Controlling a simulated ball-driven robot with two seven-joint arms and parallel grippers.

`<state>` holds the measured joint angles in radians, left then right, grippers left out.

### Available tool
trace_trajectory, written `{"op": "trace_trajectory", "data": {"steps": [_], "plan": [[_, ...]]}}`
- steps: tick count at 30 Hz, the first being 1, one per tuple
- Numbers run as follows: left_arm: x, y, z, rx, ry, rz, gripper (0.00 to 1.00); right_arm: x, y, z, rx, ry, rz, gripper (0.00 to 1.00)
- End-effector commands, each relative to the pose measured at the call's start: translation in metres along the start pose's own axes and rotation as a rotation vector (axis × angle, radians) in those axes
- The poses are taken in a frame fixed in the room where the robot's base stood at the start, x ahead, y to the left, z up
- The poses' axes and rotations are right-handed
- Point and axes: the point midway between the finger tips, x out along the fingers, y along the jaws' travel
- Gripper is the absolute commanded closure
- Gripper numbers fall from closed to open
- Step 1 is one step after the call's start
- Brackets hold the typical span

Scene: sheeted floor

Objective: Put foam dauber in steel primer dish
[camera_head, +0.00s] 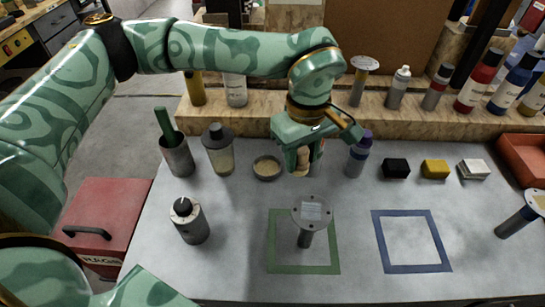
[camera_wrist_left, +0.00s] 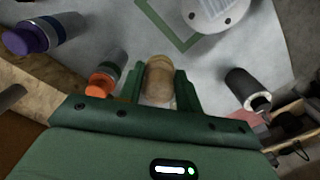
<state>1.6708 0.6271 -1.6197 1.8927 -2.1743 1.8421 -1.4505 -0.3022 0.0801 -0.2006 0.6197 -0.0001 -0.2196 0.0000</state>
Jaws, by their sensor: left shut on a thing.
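The foam dauber (camera_head: 302,161) is a small tan, rounded piece held between the fingers of my left gripper (camera_head: 301,166). In the left wrist view the dauber (camera_wrist_left: 158,80) sits between the two green fingers of the left gripper (camera_wrist_left: 160,88), which is shut on it. The steel primer dish (camera_head: 267,168) is a small round grey dish with beige content, standing on the sheeted surface. The gripper and dauber are just right of the dish in the head view, apart from it. I cannot make out the dish in the left wrist view. My right gripper is not in view.
A steel cup (camera_head: 177,158) and dark-lidded bottle (camera_head: 219,155) stand left of the dish. A purple-capped bottle (camera_head: 358,158) stands to the right. A disc-topped stand (camera_head: 308,216) is in front. The blue taped square (camera_head: 411,267) is empty.

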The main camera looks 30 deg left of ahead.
Motion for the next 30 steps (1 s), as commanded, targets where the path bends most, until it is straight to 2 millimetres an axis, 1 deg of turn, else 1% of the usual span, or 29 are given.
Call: {"op": "trace_trajectory", "data": {"steps": [1, 6, 8, 9, 10, 13, 20, 23, 25, 27, 30], "plan": [[0.008, -0.001, -0.013, -0.009, -0.001, -0.003, 0.84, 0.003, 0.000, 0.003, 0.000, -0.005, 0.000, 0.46], [0.031, -0.003, -0.064, -0.008, -0.001, -0.002, 0.84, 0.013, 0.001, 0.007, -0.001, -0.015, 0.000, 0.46], [0.040, -0.004, -0.079, -0.007, -0.002, -0.004, 0.84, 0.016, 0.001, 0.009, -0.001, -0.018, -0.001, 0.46], [0.050, -0.004, -0.084, -0.004, -0.003, -0.005, 0.84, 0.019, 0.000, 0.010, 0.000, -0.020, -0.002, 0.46], [0.055, -0.004, -0.088, -0.004, -0.003, -0.004, 0.84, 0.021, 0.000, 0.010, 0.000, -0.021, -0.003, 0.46], [0.067, -0.004, -0.099, -0.002, -0.002, -0.003, 0.84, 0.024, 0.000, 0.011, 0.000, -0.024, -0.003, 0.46], [0.080, -0.005, -0.111, -0.001, 0.000, 0.000, 0.84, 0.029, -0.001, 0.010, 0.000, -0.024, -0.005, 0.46], [0.095, -0.006, -0.122, -0.003, -0.001, -0.004, 0.84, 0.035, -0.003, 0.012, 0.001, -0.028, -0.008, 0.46], [0.112, -0.006, -0.122, 0.001, -0.004, -0.006, 0.84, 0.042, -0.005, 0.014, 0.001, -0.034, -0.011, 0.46], [0.122, -0.006, -0.122, 0.001, -0.003, -0.005, 0.84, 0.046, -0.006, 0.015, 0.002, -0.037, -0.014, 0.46], [0.123, -0.005, -0.122, 0.001, 0.000, 0.000, 0.83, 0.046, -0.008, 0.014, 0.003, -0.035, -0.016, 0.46]]}}
